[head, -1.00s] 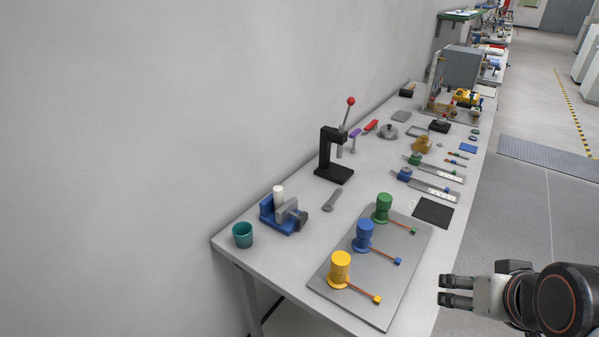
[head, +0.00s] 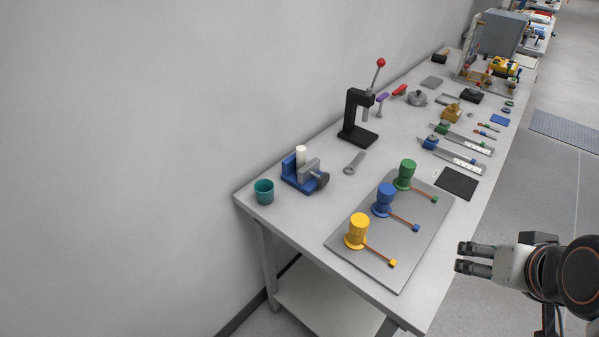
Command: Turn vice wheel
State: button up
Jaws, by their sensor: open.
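The vice (head: 304,175) stands near the left end of the grey table, with a blue base and grey jaws. A white cylinder (head: 301,154) stands upright at its jaws. The vice wheel (head: 322,180) is a dark grey round part on the vice's right side, facing right. My gripper (head: 469,257) is at the lower right, off the table's front edge. It is open and empty, its fingers pointing left, well apart from the vice.
A teal cup (head: 264,191) stands left of the vice. A grey wrench (head: 355,162) and a black press (head: 358,120) are to its right. A grey plate (head: 375,265) with yellow, blue and green knobs lies between my gripper and the vice.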

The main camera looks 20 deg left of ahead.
aim_at(323, 178)
jog(key=i+j+u, duration=0.15)
jog(key=u, duration=0.25)
jog(key=i+j+u, duration=0.2)
jog(key=u, duration=0.15)
jog(key=j, duration=0.1)
